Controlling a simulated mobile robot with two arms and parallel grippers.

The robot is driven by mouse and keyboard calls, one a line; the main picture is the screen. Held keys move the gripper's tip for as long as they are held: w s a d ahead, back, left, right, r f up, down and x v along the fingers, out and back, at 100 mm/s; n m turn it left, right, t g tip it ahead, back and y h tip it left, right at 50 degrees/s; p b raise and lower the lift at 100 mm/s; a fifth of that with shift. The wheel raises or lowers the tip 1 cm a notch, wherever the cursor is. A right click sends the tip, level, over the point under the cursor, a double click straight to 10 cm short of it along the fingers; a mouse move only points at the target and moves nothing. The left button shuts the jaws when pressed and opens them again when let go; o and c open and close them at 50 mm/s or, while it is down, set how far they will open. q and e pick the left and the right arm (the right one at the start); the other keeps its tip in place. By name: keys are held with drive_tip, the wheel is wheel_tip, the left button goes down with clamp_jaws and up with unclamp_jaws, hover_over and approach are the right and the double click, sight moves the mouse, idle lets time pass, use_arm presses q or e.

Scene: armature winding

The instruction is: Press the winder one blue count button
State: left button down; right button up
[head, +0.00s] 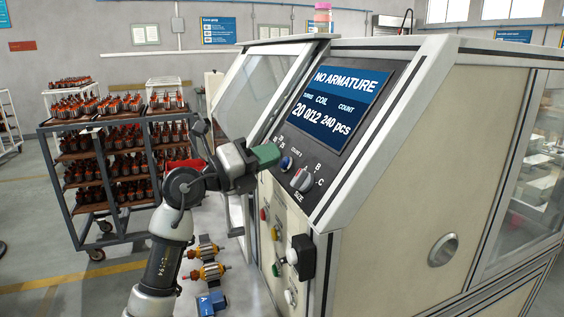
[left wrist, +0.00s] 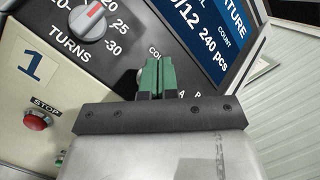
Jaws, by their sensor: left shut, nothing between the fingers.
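The winder (head: 390,130) has a sloped dark panel with a blue screen (head: 337,103) reading "NO ARMATURE", 20, 0/12 and 240 pcs. The blue count button (head: 287,163) sits on the panel below the screen, left of the size knob (head: 302,179). My left gripper (head: 268,155) is shut and empty, its green fingertips close to the button's left side; I cannot tell if they touch. My right gripper is not in view.
In the left wrist view the turns knob (left wrist: 89,21) and the red stop button (left wrist: 36,121) are on the left. Armatures (head: 208,272) lie on the surface below my left arm. A trolley of armatures (head: 118,155) stands behind at the left.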

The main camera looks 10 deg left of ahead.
use_arm(q)
drive_tip(key=shift+d, duration=0.1)
idle(0.3)
drive_tip(key=shift+w+d+f, duration=0.15)
drive_tip(key=shift+d+f, duration=0.05)
drive_tip(key=shift+f, duration=0.05)
idle(0.3)
drive_tip(key=shift+a+r+p, duration=0.2)
drive_tip(key=shift+p, duration=0.35)
drive_tip(key=s+a+r+p, duration=0.2)
drive_tip(key=s+a+r, duration=0.1)
drive_tip(key=a, duration=0.1)
drive_tip(key=shift+r+p, duration=0.25)
drive_tip(key=shift+p, duration=0.1)
